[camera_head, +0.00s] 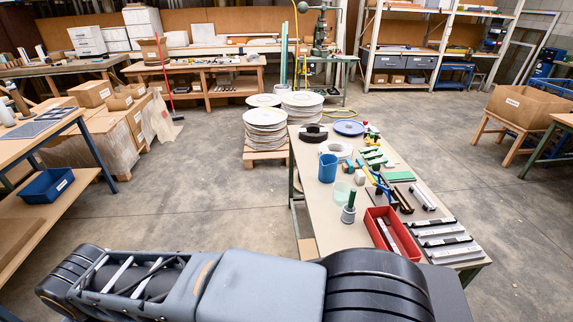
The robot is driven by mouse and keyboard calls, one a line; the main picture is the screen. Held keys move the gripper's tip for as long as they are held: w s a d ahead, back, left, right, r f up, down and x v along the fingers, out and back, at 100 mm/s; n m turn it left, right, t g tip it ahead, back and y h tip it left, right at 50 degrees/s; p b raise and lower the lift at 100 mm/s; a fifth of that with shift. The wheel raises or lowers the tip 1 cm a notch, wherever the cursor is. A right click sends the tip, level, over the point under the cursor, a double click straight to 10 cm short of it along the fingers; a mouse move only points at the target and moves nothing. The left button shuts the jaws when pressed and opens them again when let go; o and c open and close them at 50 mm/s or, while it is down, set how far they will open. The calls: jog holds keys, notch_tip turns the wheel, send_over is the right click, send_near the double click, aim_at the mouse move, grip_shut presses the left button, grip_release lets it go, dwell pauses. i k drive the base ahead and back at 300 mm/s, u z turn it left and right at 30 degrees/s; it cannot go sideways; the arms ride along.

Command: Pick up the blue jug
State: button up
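The blue jug (328,167) stands upright on the workbench (308,206), near its left edge and towards the far half. A translucent pale green cup (341,192) stands just in front of it, and a white ring-shaped item (337,149) lies behind it. My gripper is not in view.
Stacks of round discs (265,128) stand behind the bench's left side. The floor to the left (215,200) is clear.

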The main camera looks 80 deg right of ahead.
aim_at(328, 162)
jog(key=i, duration=1.15)
jog(key=z, duration=2.7)
jog(key=i, duration=2.5)
jog(key=z, duration=2.25)
